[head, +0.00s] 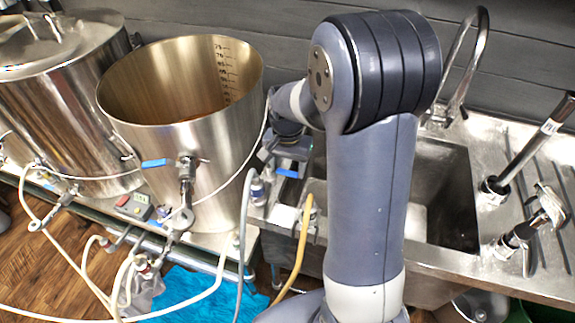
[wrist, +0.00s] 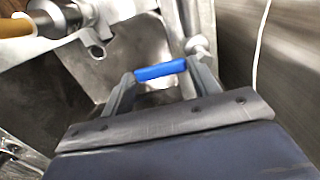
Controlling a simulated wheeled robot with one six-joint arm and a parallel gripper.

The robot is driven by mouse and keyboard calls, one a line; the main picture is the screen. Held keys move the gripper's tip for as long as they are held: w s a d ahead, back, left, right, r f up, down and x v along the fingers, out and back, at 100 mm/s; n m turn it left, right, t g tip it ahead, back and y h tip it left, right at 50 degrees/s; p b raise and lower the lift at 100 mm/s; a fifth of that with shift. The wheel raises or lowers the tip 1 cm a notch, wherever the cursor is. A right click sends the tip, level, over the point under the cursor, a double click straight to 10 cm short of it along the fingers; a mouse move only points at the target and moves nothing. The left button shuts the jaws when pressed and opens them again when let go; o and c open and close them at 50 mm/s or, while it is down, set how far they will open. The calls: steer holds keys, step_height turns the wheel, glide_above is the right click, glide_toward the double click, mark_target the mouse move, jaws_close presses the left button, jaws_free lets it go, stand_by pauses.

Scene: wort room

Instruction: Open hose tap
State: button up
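The hose tap's blue lever (head: 285,173) shows at the left edge of the sink, just below my gripper (head: 287,150). In the wrist view the blue lever (wrist: 160,71) lies crosswise between the two fingertips of my gripper (wrist: 158,76). The fingers stand wide apart, one near each end of the lever. I cannot tell whether they touch it. A metal fitting with an orange hose end (wrist: 14,27) is at the upper left of the wrist view. In the head view my arm hides part of the tap area.
An open steel kettle (head: 215,165) with its own blue-handled valve stands to the left, beside a lidded kettle (head: 65,95). The sink (head: 440,200) lies behind my arm. A yellow hose (head: 298,255) and several pale hoses hang in front. A faucet (head: 465,60) rises behind.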

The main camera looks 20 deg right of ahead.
steer(key=c, duration=0.9)
steer(key=shift+w+n, duration=0.1)
steer(key=shift+n, duration=0.2)
steer(key=w+n, duration=0.1)
steer(key=n, duration=0.3)
steer(key=w+n, duration=0.2)
steer(key=n, duration=0.2)
steer(key=w+n, duration=0.2)
steer(key=n, duration=0.1)
steer(key=shift+d+n, duration=0.1)
steer(key=shift+n, duration=0.3)
steer(key=n, duration=0.1)
steer(key=w+n, duration=0.1)
steer(key=n, duration=0.1)
steer(key=shift+w+a, duration=0.1)
steer(key=shift+a, duration=0.3)
steer(key=shift+w+a+n, duration=0.2)
steer(key=shift+a+n, duration=0.05)
steer(key=shift+n, duration=0.4)
steer(key=shift+w+a+n, duration=0.15)
steer(key=shift+a+n, duration=0.05)
steer(key=shift+n, duration=0.45)
